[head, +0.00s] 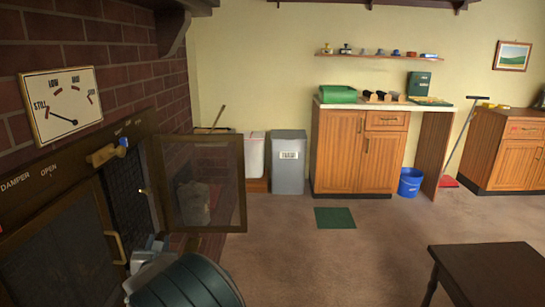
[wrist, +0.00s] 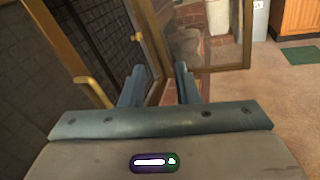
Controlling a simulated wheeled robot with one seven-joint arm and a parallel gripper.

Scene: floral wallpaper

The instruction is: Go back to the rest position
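My gripper (wrist: 160,72) shows in the wrist view with its two blue-grey fingers apart and nothing clearly held between them. In the head view the gripper (head: 147,248) is low at the left, in front of the fireplace, partly hidden by my own arm. The fireplace's right glass door (head: 243,185) stands swung open, and its frame also shows just beyond the fingers in the wrist view (wrist: 246,35). Whether the fingers touch the frame I cannot tell. The left door (head: 60,262) has a brass handle (head: 117,248) close to the gripper.
A brick wall with a dial (head: 62,104) rises at the left. A grey bin (head: 288,165), a wooden cabinet (head: 345,152) and a blue bucket (head: 410,182) stand at the back. A dark table (head: 485,275) is at the lower right. The carpet between is mostly clear, with a green mat (head: 335,218).

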